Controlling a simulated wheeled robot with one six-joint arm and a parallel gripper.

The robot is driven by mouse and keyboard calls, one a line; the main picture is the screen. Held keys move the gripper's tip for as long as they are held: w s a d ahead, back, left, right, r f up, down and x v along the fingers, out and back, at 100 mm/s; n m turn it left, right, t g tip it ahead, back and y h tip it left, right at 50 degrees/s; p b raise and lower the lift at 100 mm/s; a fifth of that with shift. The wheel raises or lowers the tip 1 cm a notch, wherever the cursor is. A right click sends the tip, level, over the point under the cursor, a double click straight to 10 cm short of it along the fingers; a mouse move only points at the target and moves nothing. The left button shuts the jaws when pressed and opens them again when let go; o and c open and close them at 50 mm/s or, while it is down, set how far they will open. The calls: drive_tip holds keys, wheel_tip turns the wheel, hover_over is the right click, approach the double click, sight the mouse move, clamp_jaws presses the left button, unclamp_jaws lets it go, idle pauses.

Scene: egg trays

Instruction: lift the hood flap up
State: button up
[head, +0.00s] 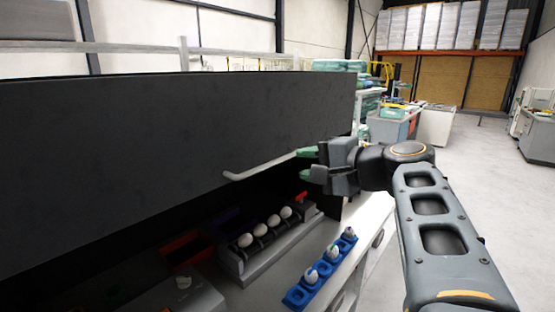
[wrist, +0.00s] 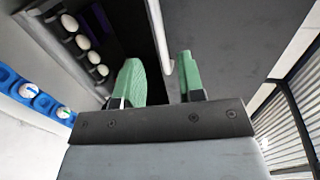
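The hood flap (head: 180,150) is a wide dark panel hanging down over the bench. It also shows in the wrist view (wrist: 218,40). A pale bar handle (head: 258,166) runs along its lower edge. My gripper (head: 305,164) is at the right end of the handle, its green fingers apart and pointing left. In the wrist view my gripper (wrist: 158,62) has the handle (wrist: 157,30) in line with the gap between the fingers. Neither finger visibly presses on it. Whether the handle's end lies fully between the fingertips is hard to tell.
Under the flap, a dark roller rack (head: 275,243) holds several white eggs. A blue egg tray (head: 300,297) with a few eggs lies on the white bench ledge in front. The space beneath the flap is dark. Open floor (head: 480,210) lies to the right.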

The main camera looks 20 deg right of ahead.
sight(279, 161)
drive_tip(key=p+x, duration=0.1)
drive_tip(key=x, duration=0.7)
drive_tip(key=shift+w+a+f, duration=0.1)
drive_tip(key=shift+w, duration=0.15)
drive_tip(key=shift+c, duration=0.2)
clamp_jaws()
